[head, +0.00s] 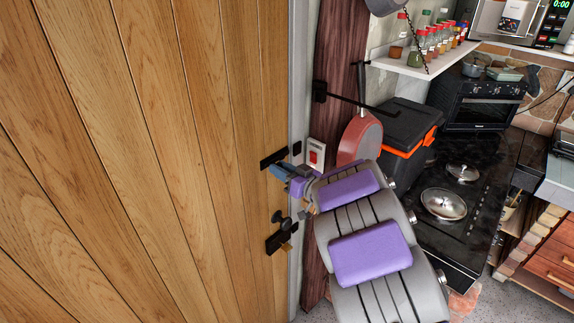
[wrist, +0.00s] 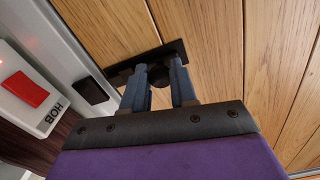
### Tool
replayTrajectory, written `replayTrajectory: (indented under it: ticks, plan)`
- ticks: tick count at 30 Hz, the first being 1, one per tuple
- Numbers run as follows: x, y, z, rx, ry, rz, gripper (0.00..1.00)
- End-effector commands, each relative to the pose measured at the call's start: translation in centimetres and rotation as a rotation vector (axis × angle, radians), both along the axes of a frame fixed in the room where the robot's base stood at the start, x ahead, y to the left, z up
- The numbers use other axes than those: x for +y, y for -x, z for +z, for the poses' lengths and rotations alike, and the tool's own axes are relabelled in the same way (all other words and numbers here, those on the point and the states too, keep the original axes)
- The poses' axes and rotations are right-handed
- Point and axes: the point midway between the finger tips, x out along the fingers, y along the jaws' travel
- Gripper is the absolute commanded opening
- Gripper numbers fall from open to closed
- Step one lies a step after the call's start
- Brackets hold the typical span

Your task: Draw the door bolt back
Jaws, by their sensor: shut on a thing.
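The wooden door (head: 190,130) fills the left of the head view, and its planks show in the wrist view (wrist: 220,40). The black door bolt (head: 273,159) is mounted near the door's right edge. In the wrist view its dark plate (wrist: 172,50) and round knob (wrist: 158,73) show between my fingers. My gripper (head: 281,174) is at the bolt, its blue-grey fingers shut on the knob, one on each side (wrist: 159,82). A black keeper (head: 297,148) sits on the frame beside the plate, also in the wrist view (wrist: 92,90). I cannot tell how far the bar reaches into it.
A door handle with a lock plate (head: 280,236) is below the bolt. A red switch (head: 315,156), labelled HOB in the wrist view (wrist: 32,92), is right of the frame. A red pan (head: 360,138), a black-and-orange box (head: 402,130) and a black hob (head: 465,215) are further right.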

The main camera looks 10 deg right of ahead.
Motion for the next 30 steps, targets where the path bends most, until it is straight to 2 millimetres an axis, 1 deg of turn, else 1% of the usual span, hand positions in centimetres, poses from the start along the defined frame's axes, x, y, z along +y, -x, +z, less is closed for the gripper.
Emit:
replayTrajectory:
  ticks: [1,7,8,15,22,25,28,30]
  plan:
    - [0.3,0.1,0.0,-0.001,0.001,0.005,0.0]
    - [0.3,0.1,0.0,-0.001,0.001,0.007,0.0]
    - [0.3,0.1,0.0,-0.001,0.001,0.007,0.29]
    - [0.2,0.1,0.0,-0.001,-0.001,0.006,0.52]
    - [0.2,0.1,0.0,-0.001,-0.001,0.005,0.53]
    - [-0.1,0.4,0.0,-0.002,0.0,0.004,0.53]
    - [-0.8,1.2,0.1,-0.003,-0.001,0.004,0.53]
    - [-1.6,2.2,0.0,0.0,0.0,0.0,0.53]
